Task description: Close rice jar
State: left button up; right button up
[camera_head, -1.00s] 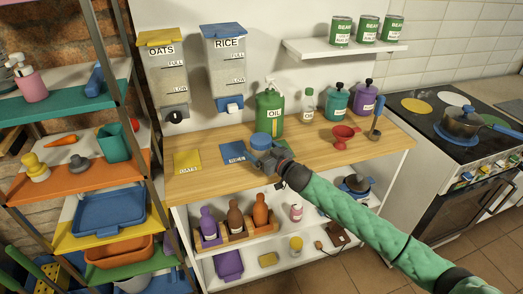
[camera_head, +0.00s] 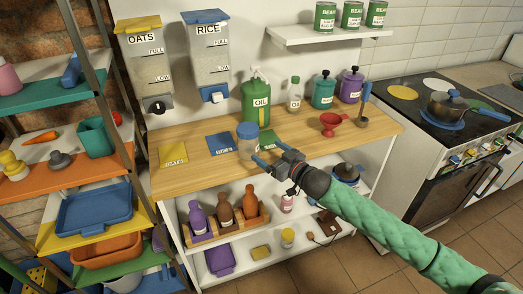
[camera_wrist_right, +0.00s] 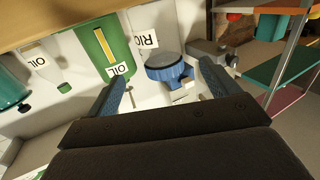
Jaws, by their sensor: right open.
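The rice jar (camera_head: 248,150) stands upright on the wooden counter, with a clear body and a blue lid (camera_head: 247,130) on top. I cannot tell how tightly the lid sits. My right gripper (camera_head: 264,155) is open and empty, just to the right of the jar, its blue fingers pointing at it. In the right wrist view, which is upside down, the lid (camera_wrist_right: 168,66) shows beyond and between the two spread fingers (camera_wrist_right: 162,90), next to the jar's white RICE label (camera_wrist_right: 146,40). My left gripper is not in view.
A green oil bottle (camera_head: 256,102) stands close behind the jar. Yellow (camera_head: 173,154) and blue (camera_head: 221,144) labelled mats lie to its left; a green mat (camera_head: 267,139) is partly hidden by my gripper. A red funnel (camera_head: 332,122) stands to the right. Wall dispensers (camera_head: 209,62) hang behind.

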jog(key=shift+s+d, duration=0.45)
jog(key=shift+s, duration=0.05)
jog(key=shift+f, duration=0.1)
jog(key=s+d+f+m+g+h, duration=0.15)
jog(key=s+f+h, duration=0.25)
jog(key=s+f, duration=0.6)
jog(key=s+d+f+m+g+h, duration=0.1)
jog(key=s+f+m+g+h, duration=0.4)
jog(key=f, duration=0.9)
jog(key=s+d+f+g, duration=0.1)
jog(key=s+f, duration=0.3)
jog(key=s, duration=0.5)
jog(key=s+d+f+g+h, duration=0.1)
jog(key=s+d+f+g, duration=0.1)
jog(key=s+f, duration=0.3)
jog(key=s+d+f+g, duration=0.2)
jog(key=s+f+g, duration=0.1)
jog(key=s, duration=1.1)
jog(key=shift+d+f+h, duration=0.2)
jog(key=shift+f+h, duration=0.1)
jog(key=shift+f, duration=0.45)
jog(key=shift+n, duration=0.25)
